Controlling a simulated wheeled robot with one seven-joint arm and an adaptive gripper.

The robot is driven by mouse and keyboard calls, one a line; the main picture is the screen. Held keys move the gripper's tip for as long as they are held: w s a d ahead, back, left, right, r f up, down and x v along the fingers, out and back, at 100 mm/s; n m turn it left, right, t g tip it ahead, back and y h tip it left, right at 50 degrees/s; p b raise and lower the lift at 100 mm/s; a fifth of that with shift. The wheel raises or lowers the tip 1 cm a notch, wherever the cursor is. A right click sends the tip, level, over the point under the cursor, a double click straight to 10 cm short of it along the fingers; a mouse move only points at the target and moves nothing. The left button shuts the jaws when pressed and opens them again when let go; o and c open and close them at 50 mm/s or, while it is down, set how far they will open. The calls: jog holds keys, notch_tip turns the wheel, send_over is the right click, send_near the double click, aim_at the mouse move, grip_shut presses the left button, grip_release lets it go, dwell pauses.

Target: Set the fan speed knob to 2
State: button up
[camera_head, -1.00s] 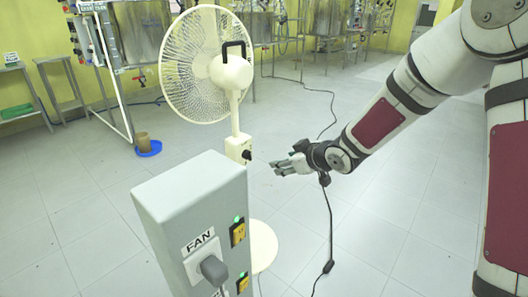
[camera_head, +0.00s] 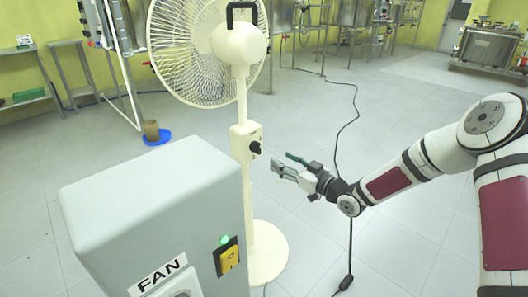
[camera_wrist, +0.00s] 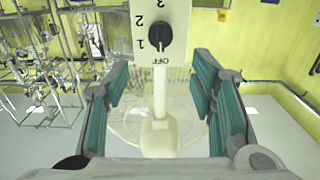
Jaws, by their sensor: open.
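The fan speed knob (camera_head: 255,147) is a black dial on the cream control box (camera_head: 239,139) of a standing fan (camera_head: 213,48). In the wrist view the knob (camera_wrist: 159,33) sits high in the middle, with 1, 2 and 3 around its left and upper side and OFF below it. A mark on the knob seems to face OFF, but it is small. My gripper (camera_head: 287,167) is open and empty, a little right of and below the knob in the head view. In the wrist view its teal-padded fingers (camera_wrist: 160,95) are spread wide, below the knob and not touching it.
A grey box labelled FAN (camera_head: 140,215) with a lit green lamp and yellow switch (camera_head: 228,258) stands at the front left. The fan's round base (camera_head: 267,252) is on the floor. A black cable (camera_head: 346,255) runs across the floor behind my arm.

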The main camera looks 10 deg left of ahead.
aim_at(260, 148)
jog(key=b+x, duration=0.2)
jog(key=x, duration=0.8)
jog(key=shift+a+b, duration=0.15)
jog(key=shift+b, duration=0.15)
jog(key=c, duration=1.1)
